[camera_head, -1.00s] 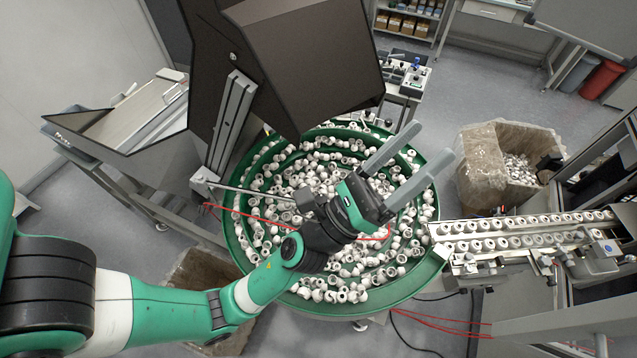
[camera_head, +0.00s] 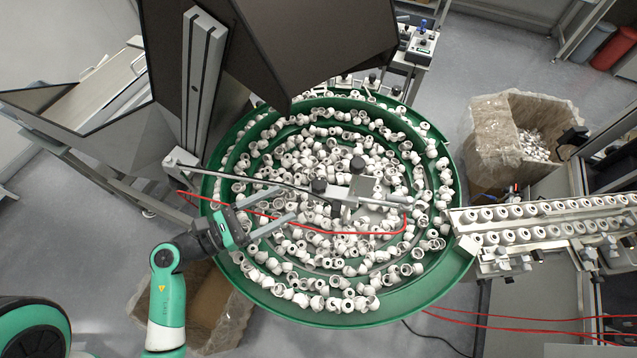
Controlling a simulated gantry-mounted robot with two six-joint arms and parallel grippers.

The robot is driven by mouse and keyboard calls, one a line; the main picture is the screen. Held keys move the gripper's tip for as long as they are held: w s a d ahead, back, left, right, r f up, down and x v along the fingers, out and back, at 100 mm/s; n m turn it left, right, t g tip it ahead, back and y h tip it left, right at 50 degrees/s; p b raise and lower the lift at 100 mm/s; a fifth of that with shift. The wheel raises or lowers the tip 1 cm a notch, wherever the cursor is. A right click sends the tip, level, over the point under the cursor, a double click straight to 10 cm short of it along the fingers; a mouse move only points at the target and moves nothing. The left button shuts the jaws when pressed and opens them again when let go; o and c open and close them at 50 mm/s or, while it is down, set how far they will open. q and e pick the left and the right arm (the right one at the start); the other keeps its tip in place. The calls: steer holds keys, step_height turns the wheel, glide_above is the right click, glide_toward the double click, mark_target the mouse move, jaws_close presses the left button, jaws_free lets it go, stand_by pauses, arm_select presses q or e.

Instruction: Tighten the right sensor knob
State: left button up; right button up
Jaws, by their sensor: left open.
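A metal sensor bracket reaches over the green bowl feeder (camera_head: 375,312) from its left side. Two dark knobs stand on it near the bowl's middle: the right sensor knob (camera_head: 357,165) and a left knob (camera_head: 319,186). Whether either is tight cannot be seen. My left gripper (camera_head: 286,204) is open and empty over the left part of the bowl. Its two grey fingers point right towards the bracket, apart from both knobs. My right gripper is out of view.
White caps (camera_head: 330,165) fill the bowl. A red cable (camera_head: 300,229) loops under the bracket. A dark hopper (camera_head: 320,45) overhangs the back. A conveyor track (camera_head: 540,222) with caps leaves at the right. A lined bin (camera_head: 487,135) stands at the back right.

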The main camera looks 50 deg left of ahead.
mark_target(312, 189)
arm_select(q)
steer(key=w, duration=0.3)
steer(key=w+d+p, duration=0.1)
steer(key=w, duration=0.3)
steer(key=w+d, duration=0.1)
steer(key=w, duration=0.3)
steer(key=shift+s, duration=0.1)
jaws_close()
